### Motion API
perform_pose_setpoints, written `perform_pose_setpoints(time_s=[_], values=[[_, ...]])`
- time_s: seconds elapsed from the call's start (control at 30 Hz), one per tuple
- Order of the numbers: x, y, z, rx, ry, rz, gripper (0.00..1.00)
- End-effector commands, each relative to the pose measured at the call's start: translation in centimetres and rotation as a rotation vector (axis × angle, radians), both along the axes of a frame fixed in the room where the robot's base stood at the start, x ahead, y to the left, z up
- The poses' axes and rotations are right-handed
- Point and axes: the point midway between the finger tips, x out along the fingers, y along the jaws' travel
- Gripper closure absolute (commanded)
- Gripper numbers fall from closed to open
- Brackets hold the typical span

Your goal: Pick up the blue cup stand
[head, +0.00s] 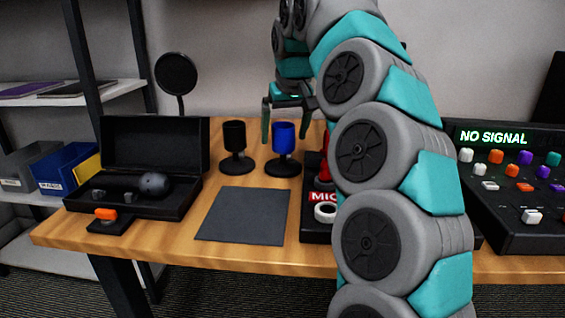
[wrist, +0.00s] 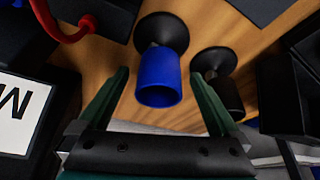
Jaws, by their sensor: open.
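The blue cup stand (head: 284,138) stands upright on the wooden table, a blue cup on a round black base. In the wrist view the blue cup stand (wrist: 158,78) shows its open rim between and beyond the two fingers. My gripper (head: 288,112) is open above and around the top of the blue cup in the head view. My gripper also shows in the wrist view (wrist: 160,85), with its green fingers on either side of the cup. I cannot tell whether either finger touches it.
A black cup stand (head: 235,137) stands close on the left. A dark mat (head: 243,214) lies in front. An open black case (head: 150,150) with a microphone is at the left. A black box with a red cable (head: 325,165) is close on the right, partly behind my arm.

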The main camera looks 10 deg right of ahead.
Motion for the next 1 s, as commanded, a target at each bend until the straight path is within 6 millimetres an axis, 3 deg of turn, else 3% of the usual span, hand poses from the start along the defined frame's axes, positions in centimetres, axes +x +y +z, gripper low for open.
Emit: perform_pose_setpoints(time_s=[0.4, 0.67, 1.0], values=[[2.1, 0.2, -4.4, 0.001, 0.003, 0.002, 0.02], [2.3, 0.2, -4.7, 0.001, 0.002, 0.000, 0.02], [2.3, 0.2, -4.7, 0.001, 0.001, 0.000, 0.40]])
